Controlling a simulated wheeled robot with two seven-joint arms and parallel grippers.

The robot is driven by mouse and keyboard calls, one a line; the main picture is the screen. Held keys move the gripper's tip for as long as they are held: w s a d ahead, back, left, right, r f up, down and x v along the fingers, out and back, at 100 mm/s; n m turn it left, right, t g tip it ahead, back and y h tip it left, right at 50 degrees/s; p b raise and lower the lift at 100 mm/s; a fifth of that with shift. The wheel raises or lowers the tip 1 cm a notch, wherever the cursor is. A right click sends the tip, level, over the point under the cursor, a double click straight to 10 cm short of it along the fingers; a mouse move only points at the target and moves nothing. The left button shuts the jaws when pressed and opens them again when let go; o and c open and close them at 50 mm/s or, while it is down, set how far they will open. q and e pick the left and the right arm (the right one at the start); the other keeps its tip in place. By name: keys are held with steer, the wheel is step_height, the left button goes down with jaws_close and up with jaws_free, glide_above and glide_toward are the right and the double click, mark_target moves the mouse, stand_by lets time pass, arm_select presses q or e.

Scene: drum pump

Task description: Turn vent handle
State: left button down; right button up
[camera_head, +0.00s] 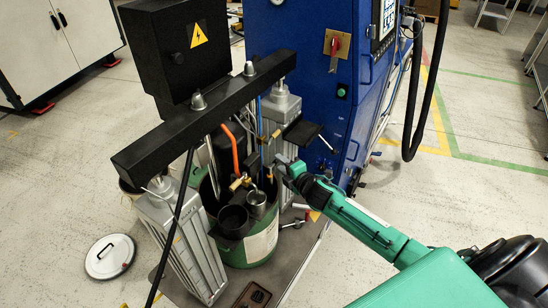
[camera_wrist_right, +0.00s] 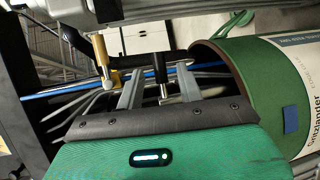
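My right gripper (camera_head: 284,166) reaches in from the right to the upper rim of the green drum (camera_head: 262,243). In the right wrist view its two grey fingers (camera_wrist_right: 160,84) are spread apart. A black handle with a metal shank (camera_wrist_right: 160,67) shows between the fingers, with no clear contact. A brass fitting with a pale rounded end (camera_wrist_right: 102,57) stands just left of the fingers. Which of these is the vent handle is not certain. In the head view, small brass parts (camera_head: 238,183) show above the drum, and the gripper partly hides that area. My left gripper is out of view.
The black crossbeam (camera_head: 200,115) and grey columns (camera_head: 190,245) frame the drum. A blue cabinet (camera_head: 300,70) stands behind it. An orange hose (camera_head: 232,148) and blue line (camera_head: 259,118) run down into the drum.

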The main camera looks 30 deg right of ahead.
steer(key=shift+x, duration=2.65)
steer(key=shift+f, duration=0.1)
jaws_close()
